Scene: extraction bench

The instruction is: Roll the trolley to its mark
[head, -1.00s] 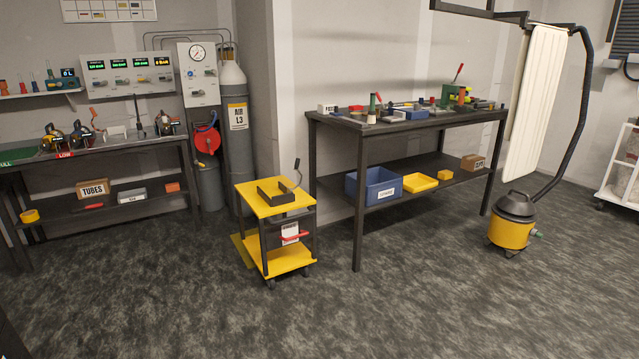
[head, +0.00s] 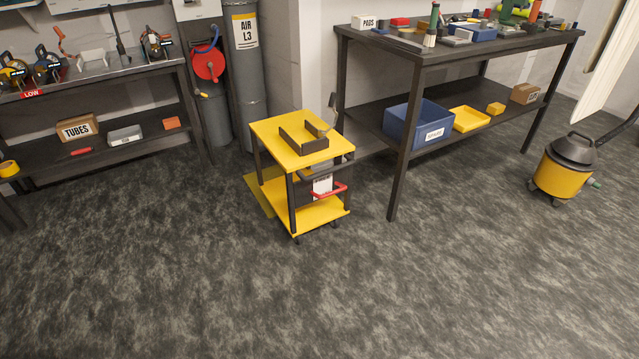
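The trolley (head: 275,138) is a small cart with a yellow top, a yellow lower shelf (head: 318,212), dark posts and small castors. It stands on the grey floor near the middle of the head view. A dark open-sided holder (head: 292,143) sits on its top, with a grey lever at the right side. Neither of my grippers is in view.
A dark workbench (head: 432,63) with a blue bin (head: 397,122) on its lower shelf stands close at the trolley's right. Another bench (head: 110,82) is at left, gas cylinders (head: 246,75) behind. A yellow vacuum (head: 560,175) stands at right. The foreground floor is clear.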

